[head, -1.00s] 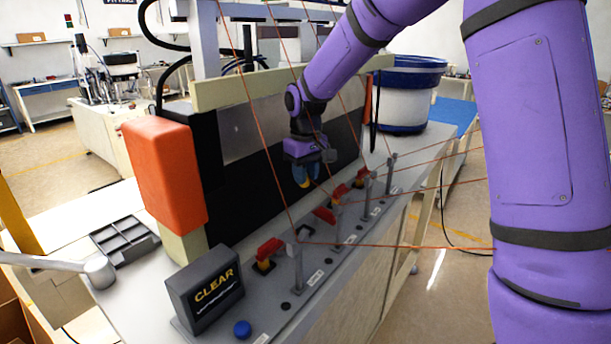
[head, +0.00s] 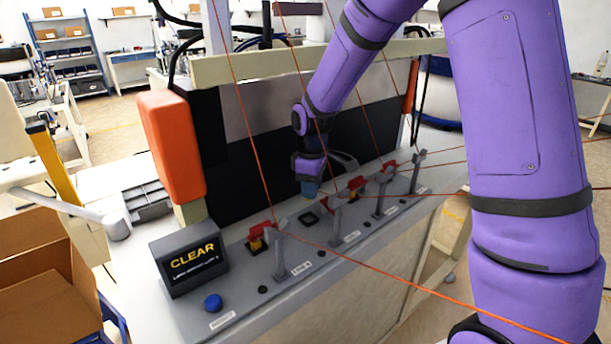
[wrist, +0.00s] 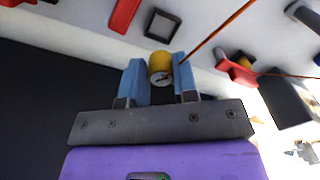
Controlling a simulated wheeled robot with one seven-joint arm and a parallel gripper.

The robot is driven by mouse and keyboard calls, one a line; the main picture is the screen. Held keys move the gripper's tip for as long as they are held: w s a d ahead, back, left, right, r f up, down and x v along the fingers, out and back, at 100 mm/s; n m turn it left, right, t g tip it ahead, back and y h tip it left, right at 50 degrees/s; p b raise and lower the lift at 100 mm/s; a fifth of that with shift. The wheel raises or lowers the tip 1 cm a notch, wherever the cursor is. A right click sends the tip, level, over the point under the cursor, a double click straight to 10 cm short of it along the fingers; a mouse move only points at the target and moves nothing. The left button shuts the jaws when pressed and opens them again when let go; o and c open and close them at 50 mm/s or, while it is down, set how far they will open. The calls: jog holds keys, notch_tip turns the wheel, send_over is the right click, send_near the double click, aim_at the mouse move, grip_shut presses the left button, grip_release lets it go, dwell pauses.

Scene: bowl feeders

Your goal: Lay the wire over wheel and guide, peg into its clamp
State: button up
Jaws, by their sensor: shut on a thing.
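In the wrist view my gripper (wrist: 160,80) has its blue fingers shut on a yellow peg (wrist: 160,64), with an orange wire (wrist: 215,33) running off to the upper right. An empty square clamp (wrist: 161,24) shows just beyond the peg, beside a red lever (wrist: 126,12). In the head view my gripper (head: 310,188) is above and behind that square clamp (head: 308,218); the peg is hard to make out there. Grey upright guides (head: 338,222) line the front edge. I cannot tell which wheel the held wire touches.
Other clamps with red levers and yellow pegs stand at the near end (head: 262,238) and farther along (head: 387,168). Taut orange wires cross the space in front. A box reading CLEAR (head: 190,263), a blue button (head: 213,302) and an orange block (head: 172,147) are at left.

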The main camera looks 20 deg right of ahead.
jog(key=shift+s+f+n, duration=0.1)
jog(key=shift+f+n, duration=0.2)
jog(key=shift+f, duration=3.05)
jog(key=shift+f, duration=0.15)
jog(key=o, duration=1)
